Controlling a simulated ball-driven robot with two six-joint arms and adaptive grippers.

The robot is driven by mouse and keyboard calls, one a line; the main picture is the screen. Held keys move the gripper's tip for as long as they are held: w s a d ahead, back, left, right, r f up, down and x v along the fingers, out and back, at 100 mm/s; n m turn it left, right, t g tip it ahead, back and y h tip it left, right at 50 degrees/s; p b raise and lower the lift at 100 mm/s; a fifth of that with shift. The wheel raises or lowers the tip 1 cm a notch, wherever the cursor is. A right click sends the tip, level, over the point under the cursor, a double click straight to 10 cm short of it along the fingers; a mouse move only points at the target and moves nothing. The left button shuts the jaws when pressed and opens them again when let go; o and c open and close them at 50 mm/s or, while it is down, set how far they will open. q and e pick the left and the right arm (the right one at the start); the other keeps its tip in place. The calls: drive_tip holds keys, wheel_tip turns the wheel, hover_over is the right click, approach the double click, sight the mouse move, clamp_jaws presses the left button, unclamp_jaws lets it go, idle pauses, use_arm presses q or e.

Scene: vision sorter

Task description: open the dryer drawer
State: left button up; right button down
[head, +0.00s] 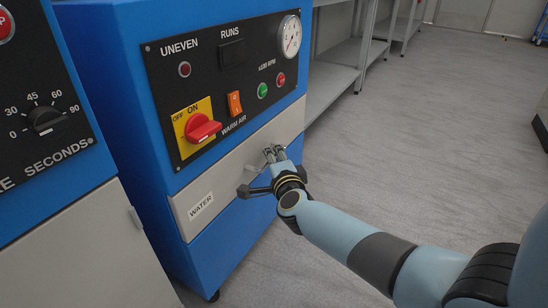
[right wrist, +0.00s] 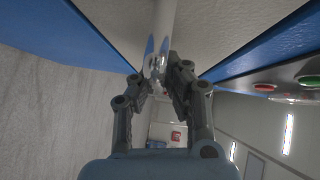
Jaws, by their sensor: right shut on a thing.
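The dryer (head: 190,45) is a blue cabinet with a black control panel. Its pale drawer (head: 240,155) sits below the panel and carries a WATER label (head: 201,205). The drawer front looks about flush with the cabinet; I cannot tell a small gap. My right gripper (head: 272,157) is at the drawer front, right of the label, shut on the drawer handle. In the right wrist view the gripper (right wrist: 160,78) has its fingers on either side of the pale handle bar (right wrist: 163,32). The fingers hide part of the handle. My left gripper is not in view.
Another blue machine with a seconds dial (head: 46,120) stands close on the left. Grey metal shelves (head: 335,85) stand behind the dryer on the right. The floor (head: 430,130) in front and to the right is clear.

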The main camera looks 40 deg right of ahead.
drive_tip(key=shift+s+f, duration=0.2)
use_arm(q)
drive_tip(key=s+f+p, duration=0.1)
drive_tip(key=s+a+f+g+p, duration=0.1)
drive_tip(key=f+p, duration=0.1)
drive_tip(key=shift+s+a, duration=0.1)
use_arm(e)
drive_tip(key=s+d, duration=0.4)
drive_tip(key=s, duration=0.6)
drive_tip(key=s+d, duration=0.4)
drive_tip(key=s, duration=0.6)
drive_tip(key=shift+d, duration=0.15)
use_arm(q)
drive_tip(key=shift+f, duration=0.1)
use_arm(e)
drive_tip(key=shift+f, duration=0.15)
drive_tip(key=c, duration=1.4)
unclamp_jaws()
drive_tip(key=shift+w+r, duration=0.1)
drive_tip(key=shift+r, duration=0.1)
